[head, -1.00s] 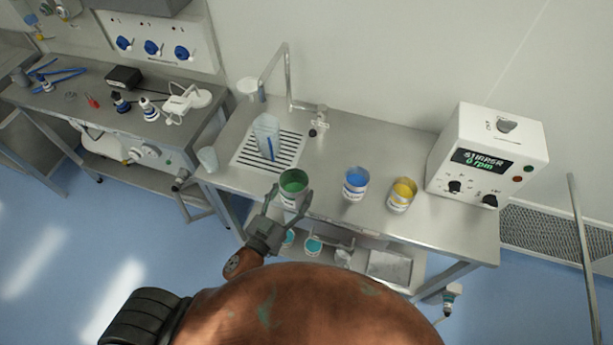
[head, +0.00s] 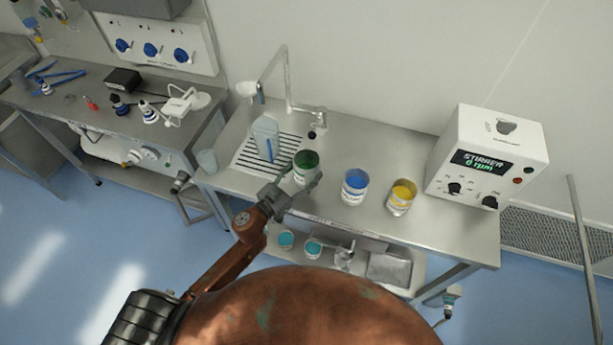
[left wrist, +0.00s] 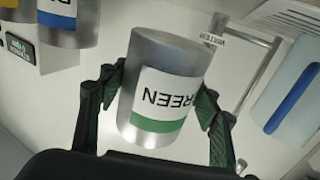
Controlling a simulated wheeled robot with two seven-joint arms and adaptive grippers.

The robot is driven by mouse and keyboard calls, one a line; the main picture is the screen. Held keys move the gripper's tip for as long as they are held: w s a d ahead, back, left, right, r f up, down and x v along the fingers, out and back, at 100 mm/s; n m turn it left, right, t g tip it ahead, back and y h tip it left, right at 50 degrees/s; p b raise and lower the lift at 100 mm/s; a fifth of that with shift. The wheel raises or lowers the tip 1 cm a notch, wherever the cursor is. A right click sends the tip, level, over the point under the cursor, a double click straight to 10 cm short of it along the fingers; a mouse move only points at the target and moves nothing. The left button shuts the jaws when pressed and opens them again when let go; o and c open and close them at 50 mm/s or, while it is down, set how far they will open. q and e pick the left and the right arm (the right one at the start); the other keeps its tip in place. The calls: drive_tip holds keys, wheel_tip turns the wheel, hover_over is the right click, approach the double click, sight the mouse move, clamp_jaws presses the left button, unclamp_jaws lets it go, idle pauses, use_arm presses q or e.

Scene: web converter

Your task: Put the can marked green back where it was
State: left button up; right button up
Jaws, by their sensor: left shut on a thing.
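The can marked green (head: 306,165) is a metal can with green inside. In the left wrist view the can (left wrist: 163,90) shows a white label reading "GREEN" with a green band, upside down in the picture. My left gripper (head: 299,184) is shut on it, with a finger on either side. The can is over the steel bench, between the slatted drain area and the blue can (head: 354,186); I cannot tell whether its base touches the bench. The yellow can (head: 401,197) stands right of the blue one. My right gripper is not in view.
A stirrer box (head: 487,158) stands at the bench's right end. A clear container with a blue stripe (head: 265,138) stands on the drain slats (head: 250,157), beside the tap (head: 287,85). A grey cup (head: 207,161) is at the left edge. Bench front is bare.

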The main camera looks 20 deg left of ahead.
use_arm(q)
drive_tip(key=shift+w+a+f+b, duration=0.2)
drive_tip(key=shift+w+f+b, duration=0.1)
drive_tip(key=shift+w+f, duration=0.7)
wheel_tip(320, 180, down, 3)
drive_tip(key=shift+f+b, duration=0.15)
drive_tip(key=shift+b, duration=0.5)
drive_tip(key=shift+f, duration=0.1)
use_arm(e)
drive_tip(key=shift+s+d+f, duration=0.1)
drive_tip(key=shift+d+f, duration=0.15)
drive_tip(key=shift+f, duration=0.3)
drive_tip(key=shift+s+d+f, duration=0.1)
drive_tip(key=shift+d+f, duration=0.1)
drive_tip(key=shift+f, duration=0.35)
use_arm(q)
drive_tip(key=shift+f, duration=0.1)
drive_tip(key=o, duration=1.6)
drive_tip(key=shift+c, duration=0.2)
